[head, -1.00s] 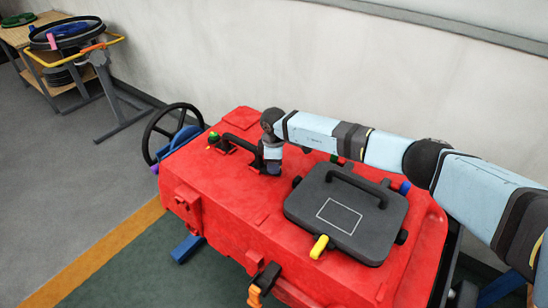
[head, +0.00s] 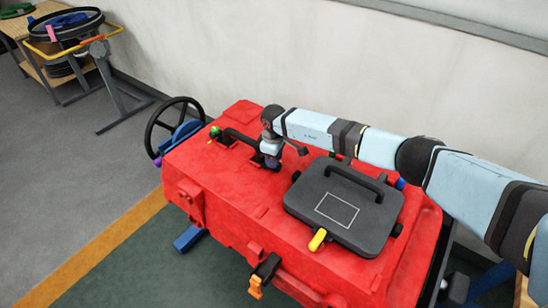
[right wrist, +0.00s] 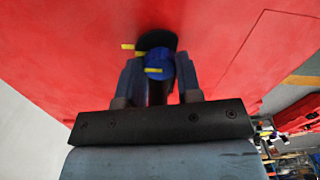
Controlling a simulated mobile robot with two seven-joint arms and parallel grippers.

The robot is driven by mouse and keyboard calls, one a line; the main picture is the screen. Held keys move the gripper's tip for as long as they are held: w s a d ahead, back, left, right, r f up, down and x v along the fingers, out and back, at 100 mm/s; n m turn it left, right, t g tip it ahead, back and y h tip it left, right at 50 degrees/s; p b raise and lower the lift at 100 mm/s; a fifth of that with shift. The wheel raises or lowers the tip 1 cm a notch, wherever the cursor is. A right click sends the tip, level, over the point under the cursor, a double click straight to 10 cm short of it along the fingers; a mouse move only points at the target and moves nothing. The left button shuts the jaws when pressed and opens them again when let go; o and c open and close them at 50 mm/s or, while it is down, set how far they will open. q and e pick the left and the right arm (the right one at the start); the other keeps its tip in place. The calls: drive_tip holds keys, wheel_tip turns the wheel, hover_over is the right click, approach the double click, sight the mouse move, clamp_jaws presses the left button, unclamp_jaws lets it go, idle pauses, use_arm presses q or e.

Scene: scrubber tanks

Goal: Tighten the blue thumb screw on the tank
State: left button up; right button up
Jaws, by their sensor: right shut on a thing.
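The red tank (head: 230,215) fills the middle of the head view. My right gripper (head: 268,163) reaches down to its top near the far left end, beside a black handle. In the right wrist view the gripper (right wrist: 160,85) has its two fingers on either side of the blue thumb screw (right wrist: 157,65) and is shut on it. The screw carries a yellow mark and sits at a black round base with another yellow mark beside it. In the head view my gripper hides this screw. My left gripper is not in view.
A dark grey lid (head: 345,208) with a handle and a yellow knob (head: 317,239) lies on the tank, right of my gripper. A black handwheel (head: 172,128) stands at the tank's left end. A wall runs behind. A wooden cart (head: 50,65) stands far left.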

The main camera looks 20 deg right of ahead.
drive_tip(key=shift+w+r, duration=0.2)
drive_tip(key=shift+r, duration=0.05)
drive_tip(key=o, duration=0.9)
drive_tip(key=shift+a, duration=0.1)
drive_tip(key=shift+o, duration=0.2)
drive_tip(key=shift+s+f, duration=0.1)
drive_tip(key=shift+s, duration=0.05)
wheel_tip(320, 180, up, 14)
drive_tip(key=shift+b, duration=0.45)
drive_tip(key=shift+f, duration=0.15)
